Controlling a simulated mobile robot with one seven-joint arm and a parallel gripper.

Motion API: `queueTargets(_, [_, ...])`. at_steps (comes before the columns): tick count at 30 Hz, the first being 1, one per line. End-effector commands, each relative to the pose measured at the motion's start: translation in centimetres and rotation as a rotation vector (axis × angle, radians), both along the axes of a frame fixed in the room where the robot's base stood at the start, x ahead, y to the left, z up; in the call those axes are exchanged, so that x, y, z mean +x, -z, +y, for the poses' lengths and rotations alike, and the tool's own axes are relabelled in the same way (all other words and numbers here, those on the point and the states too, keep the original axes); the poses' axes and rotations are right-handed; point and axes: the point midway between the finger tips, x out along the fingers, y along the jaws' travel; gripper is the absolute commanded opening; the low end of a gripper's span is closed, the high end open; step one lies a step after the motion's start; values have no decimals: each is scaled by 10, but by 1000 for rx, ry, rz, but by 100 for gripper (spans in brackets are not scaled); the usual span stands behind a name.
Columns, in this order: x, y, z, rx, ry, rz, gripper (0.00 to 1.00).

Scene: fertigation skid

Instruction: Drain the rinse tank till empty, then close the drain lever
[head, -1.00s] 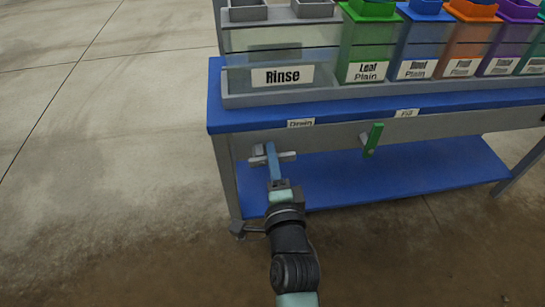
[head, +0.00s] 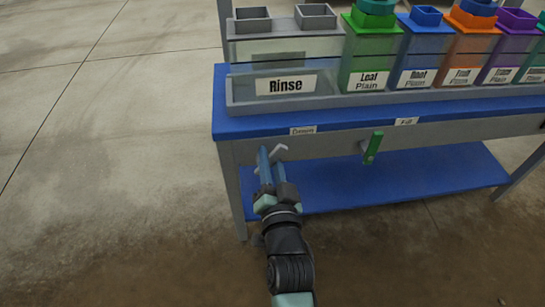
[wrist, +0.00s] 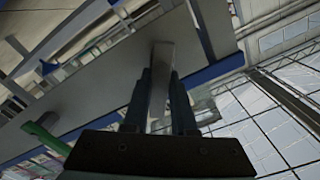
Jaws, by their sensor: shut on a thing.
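The rinse tank (head: 325,67) is a clear box with a white "Rinse" label, at the left of the bench top. I cannot tell its liquid level. The drain lever (head: 279,152) is a pale grey bar below the small drain label (head: 302,130) on the bench's front rail. My gripper (head: 265,160) is at the lever, fingers shut on it, and partly hides it. In the wrist view the lever (wrist: 162,75) is a grey bar between my two dark fingers (wrist: 162,85).
A green lever (head: 372,148) hangs under the fill label (head: 407,121), to the right of my gripper. Several coloured bins, such as the green one (head: 371,45), stand right of the tank. A blue lower shelf (head: 400,180) lies behind the gripper. Floor at left is clear.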

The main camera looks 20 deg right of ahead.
Motion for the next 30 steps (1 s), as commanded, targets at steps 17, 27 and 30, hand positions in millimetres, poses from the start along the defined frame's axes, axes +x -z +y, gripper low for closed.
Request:
queueTargets(17, [2,-4,10,-458,-1,135,0])
queueTargets(27, [3,-3,12,-576,0,168,0])
queueTargets(30, [3,-3,13,-588,-1,172,0])
